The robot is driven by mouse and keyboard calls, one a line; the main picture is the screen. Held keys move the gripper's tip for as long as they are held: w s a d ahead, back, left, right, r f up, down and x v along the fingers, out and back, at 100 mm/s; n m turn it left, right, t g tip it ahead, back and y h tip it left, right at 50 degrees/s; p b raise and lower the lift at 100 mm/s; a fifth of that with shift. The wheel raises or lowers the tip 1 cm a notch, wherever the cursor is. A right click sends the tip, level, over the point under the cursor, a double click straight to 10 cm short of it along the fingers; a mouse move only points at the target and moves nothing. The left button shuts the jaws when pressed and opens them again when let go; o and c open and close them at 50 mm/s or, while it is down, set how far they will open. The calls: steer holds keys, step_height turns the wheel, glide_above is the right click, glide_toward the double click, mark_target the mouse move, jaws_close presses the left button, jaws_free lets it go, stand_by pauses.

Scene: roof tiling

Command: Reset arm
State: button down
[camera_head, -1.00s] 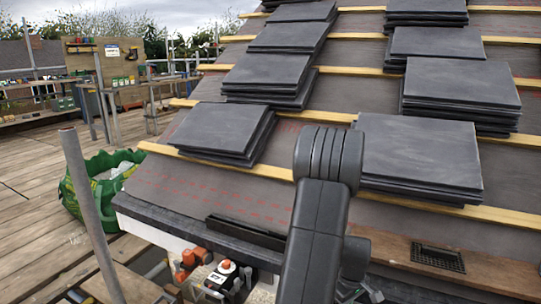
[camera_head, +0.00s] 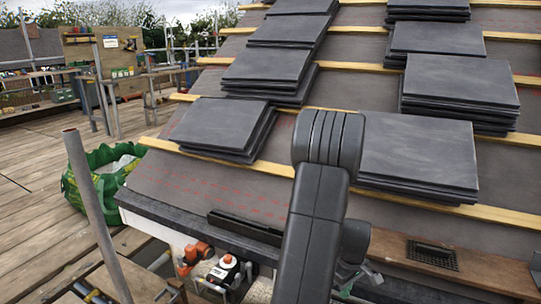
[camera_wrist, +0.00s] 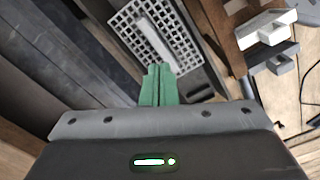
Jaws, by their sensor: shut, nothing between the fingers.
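My gripper shows in the wrist view, with its green fingers (camera_wrist: 158,84) close together and nothing between them. A white grid-like piece (camera_wrist: 155,35) and a dark tray-like part lie beyond the fingertips, apart from them as far as I can tell. In the head view my dark arm rises in front of the roof at the lower middle.
Stacks of grey slates (camera_head: 221,127) (camera_head: 416,155) lie on the sloping roof between yellow battens (camera_head: 218,160). An orange-and-black tool (camera_head: 194,257) sits below the eave. A grey pole (camera_head: 95,215) and a green bag (camera_head: 108,185) stand at left.

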step_height(320, 180, down, 6)
steer(key=b, duration=0.4)
steer(key=s+a+r+p, duration=0.1)
steer(key=s+r+p, duration=0.2)
steer(key=r+p, duration=0.4)
step_height(320, 180, up, 4)
steer(key=shift+r+p, duration=0.15)
steer(key=shift+p, duration=0.15)
